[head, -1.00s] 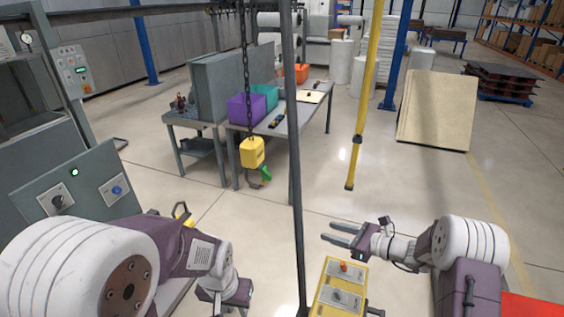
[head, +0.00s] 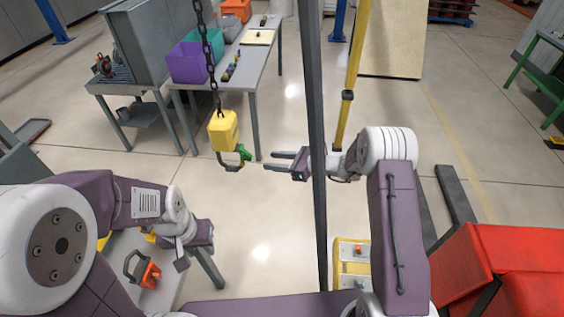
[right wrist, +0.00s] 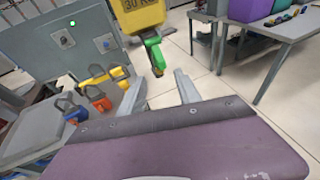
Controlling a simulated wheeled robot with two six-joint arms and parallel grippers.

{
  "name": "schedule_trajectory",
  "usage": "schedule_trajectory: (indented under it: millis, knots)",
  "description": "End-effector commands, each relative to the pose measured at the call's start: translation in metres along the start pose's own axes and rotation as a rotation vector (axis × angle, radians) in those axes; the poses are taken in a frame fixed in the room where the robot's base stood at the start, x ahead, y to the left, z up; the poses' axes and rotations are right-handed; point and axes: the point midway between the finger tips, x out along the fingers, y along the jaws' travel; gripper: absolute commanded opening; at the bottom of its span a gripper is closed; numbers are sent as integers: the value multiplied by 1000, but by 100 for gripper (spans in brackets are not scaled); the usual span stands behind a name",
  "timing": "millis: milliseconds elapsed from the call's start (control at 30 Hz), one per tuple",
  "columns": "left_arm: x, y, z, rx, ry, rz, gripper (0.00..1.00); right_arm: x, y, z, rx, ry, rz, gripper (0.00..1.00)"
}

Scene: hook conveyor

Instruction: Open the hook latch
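The yellow hook block (head: 223,131) hangs on a dark chain (head: 207,50). Below it are a dark hook (head: 229,166) and a green latch (head: 243,153). My right gripper (head: 278,161) is open and empty, just right of the latch, its two fingers pointing left toward it. In the right wrist view the green latch (right wrist: 154,55) shows beyond and between the open fingers (right wrist: 158,94), with the yellow block (right wrist: 140,14) above; I see no contact.
A yellow pole (head: 351,80) hangs behind. A table (head: 256,60) with purple (head: 187,63) and teal bins is at the back. An orange shackle-like piece (head: 150,275) lies at lower left.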

Motion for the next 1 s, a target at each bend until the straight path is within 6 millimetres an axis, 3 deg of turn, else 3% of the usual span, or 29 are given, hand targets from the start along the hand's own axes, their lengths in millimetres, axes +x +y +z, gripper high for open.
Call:
schedule_trajectory:
  millis: [300,500,933,1000]
  knots:
    - [20,0,2,0,0,0,36,50,1,-5,-3,-1,3,40]
    - [32,-1,3,0,0,0,36,70,0,-3,-2,-1,1,40]
    - [35,-1,3,0,0,0,36,78,0,1,-1,-1,1,40]
    - [35,-1,3,0,0,0,36,78,0,0,-1,-1,1,23]
